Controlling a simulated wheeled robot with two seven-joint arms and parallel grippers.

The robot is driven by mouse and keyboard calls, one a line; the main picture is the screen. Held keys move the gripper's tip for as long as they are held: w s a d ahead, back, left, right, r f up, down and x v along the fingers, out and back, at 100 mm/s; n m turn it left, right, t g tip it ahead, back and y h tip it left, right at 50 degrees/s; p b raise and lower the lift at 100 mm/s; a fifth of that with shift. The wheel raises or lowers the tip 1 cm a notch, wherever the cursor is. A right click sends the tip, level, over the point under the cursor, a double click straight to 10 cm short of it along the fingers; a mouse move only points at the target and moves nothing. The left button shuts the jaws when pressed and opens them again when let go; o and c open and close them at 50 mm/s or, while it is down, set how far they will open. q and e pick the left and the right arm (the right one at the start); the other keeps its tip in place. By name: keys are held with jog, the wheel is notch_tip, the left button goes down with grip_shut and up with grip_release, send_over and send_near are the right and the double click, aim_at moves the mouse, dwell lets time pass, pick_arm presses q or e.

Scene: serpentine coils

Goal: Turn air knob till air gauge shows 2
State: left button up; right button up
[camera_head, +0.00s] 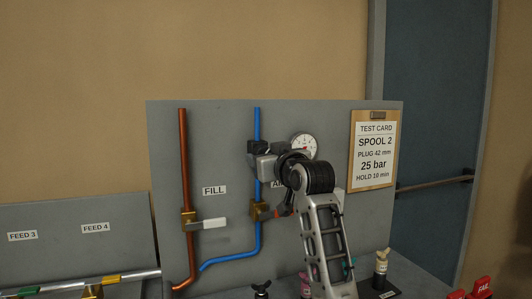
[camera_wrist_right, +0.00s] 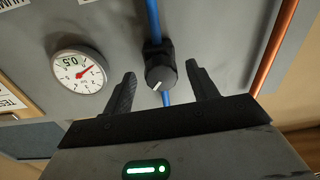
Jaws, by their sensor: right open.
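The air gauge (camera_wrist_right: 78,72) is a round white dial with a red needle, turned in the right wrist view. The air knob (camera_wrist_right: 160,76) is dark with a white pointer line, on the blue pipe (camera_wrist_right: 153,20). My right gripper (camera_wrist_right: 161,73) is open, with one finger on each side of the knob and visible gaps between. In the head view my right gripper (camera_head: 258,152) and wrist hide much of the knob. My left gripper is out of view.
A copper pipe (camera_head: 184,150) with a valve handle (camera_head: 214,223) under the FILL label (camera_head: 214,190) runs down the grey panel (camera_head: 220,130). A lower valve (camera_head: 260,211) sits on the blue pipe. The test card (camera_head: 375,150) hangs at right. Small items stand along the bench.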

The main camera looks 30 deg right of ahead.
jog(key=shift+w+d, duration=0.1)
jog(key=shift+w, duration=0.35)
jog(key=shift+c, duration=0.4)
jog(key=c, duration=0.9)
jog(key=shift+a+r+m+h, duration=0.1)
jog(key=shift+m+h, duration=0.05)
jog(key=shift+m, duration=3.9)
jog(key=shift+a+f+m+h, duration=0.1)
jog(key=shift+m+h, duration=0.1)
jog(key=shift+m, duration=3.9)
jog(key=shift+a+r+m+h, duration=0.1)
jog(key=shift+m+h, duration=0.05)
jog(key=shift+m, duration=3.9)
